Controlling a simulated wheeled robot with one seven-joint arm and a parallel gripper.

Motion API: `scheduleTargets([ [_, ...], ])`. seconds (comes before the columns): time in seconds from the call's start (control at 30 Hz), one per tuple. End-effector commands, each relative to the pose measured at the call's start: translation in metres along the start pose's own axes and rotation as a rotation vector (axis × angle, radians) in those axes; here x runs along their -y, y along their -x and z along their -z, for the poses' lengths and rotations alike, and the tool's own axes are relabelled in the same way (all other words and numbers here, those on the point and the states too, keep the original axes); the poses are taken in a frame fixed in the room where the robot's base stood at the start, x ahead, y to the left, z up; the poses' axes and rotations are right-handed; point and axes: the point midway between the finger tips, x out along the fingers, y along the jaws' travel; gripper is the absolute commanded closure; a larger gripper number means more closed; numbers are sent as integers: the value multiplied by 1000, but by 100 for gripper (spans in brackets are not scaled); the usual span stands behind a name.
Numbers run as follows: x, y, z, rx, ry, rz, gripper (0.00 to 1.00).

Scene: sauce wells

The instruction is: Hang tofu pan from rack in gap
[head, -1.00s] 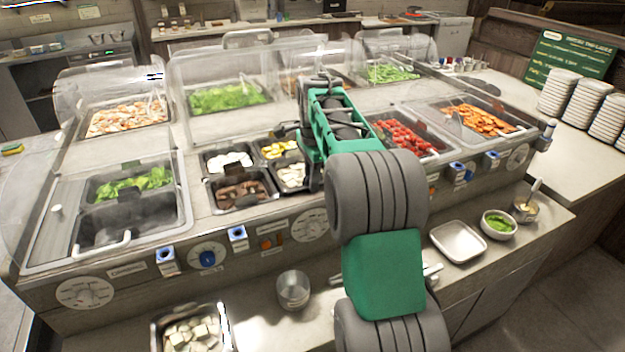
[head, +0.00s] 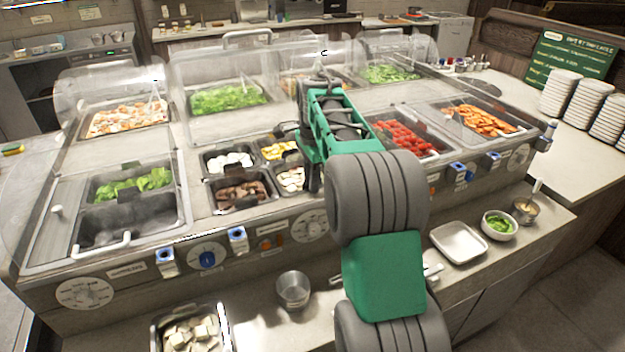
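A metal pan of pale tofu cubes (head: 193,333) sits on the front ledge at the bottom left, partly cut off by the picture edge. The rack of small pans (head: 246,178) is set in the counter, with white, yellow, brown and pale foods in its pans. A dark empty-looking pan (head: 118,224) lies in the left well, in front of a pan of green leaves.
Clear sneeze guards (head: 215,85) stand over the counter's back half. A metal cup (head: 293,290), a white tray (head: 458,242) and a bowl of green sauce (head: 499,224) stand on the front ledge. Stacked plates (head: 560,92) are at the right.

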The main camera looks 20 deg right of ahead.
Motion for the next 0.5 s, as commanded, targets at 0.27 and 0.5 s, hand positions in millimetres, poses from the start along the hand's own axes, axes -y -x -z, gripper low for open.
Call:
scheduleTargets([
  [0.27,-9,-16,-4,13,4,-47,60],
  [0.5,-5,35,0,7,1,-22,60],
])
